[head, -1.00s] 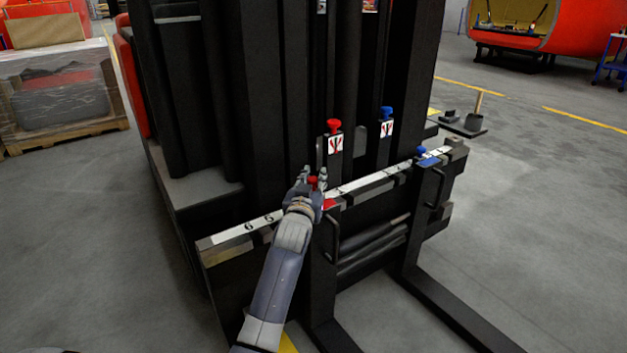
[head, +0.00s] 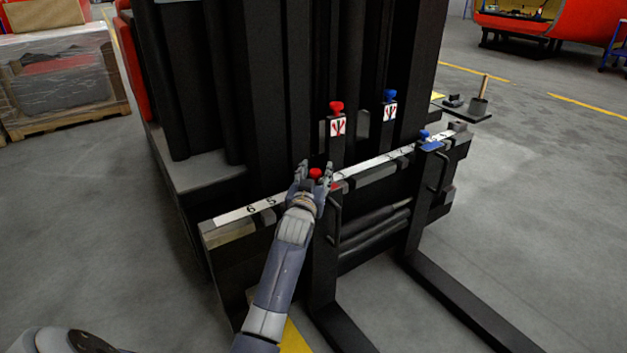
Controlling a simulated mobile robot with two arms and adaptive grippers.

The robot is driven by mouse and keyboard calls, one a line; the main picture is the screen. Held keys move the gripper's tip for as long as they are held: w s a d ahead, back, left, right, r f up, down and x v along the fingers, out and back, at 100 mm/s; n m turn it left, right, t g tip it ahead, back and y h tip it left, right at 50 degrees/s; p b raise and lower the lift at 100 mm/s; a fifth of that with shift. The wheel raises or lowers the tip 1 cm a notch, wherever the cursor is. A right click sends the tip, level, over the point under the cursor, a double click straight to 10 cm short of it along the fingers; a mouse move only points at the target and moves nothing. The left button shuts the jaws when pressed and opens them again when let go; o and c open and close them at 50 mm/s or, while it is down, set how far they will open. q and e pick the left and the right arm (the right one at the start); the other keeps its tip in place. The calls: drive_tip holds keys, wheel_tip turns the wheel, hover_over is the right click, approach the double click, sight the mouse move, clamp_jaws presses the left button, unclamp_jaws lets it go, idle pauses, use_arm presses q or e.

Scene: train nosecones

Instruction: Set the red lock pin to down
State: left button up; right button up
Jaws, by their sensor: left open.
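The red lock pin (head: 315,174) stands at the top of the left fork, on the forklift's carriage bar. My left gripper (head: 314,168) is open around the pin's red knob, with a finger on each side. I cannot tell whether the fingers touch it. The gripper hides the pin's lower part, so its height is hard to judge. A small red plate (head: 337,187) shows just right of the gripper. My right gripper is not in view.
A red knob (head: 336,107) and a blue knob (head: 389,95) stand on uprights behind the bar. A blue lock pin (head: 424,135) sits on the right fork. The numbered white scale (head: 380,160) runs along the bar. The forks (head: 470,310) reach forward near the floor.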

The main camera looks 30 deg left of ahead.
use_arm(q)
drive_tip(key=v, duration=1.2)
drive_tip(key=shift+f, duration=0.1)
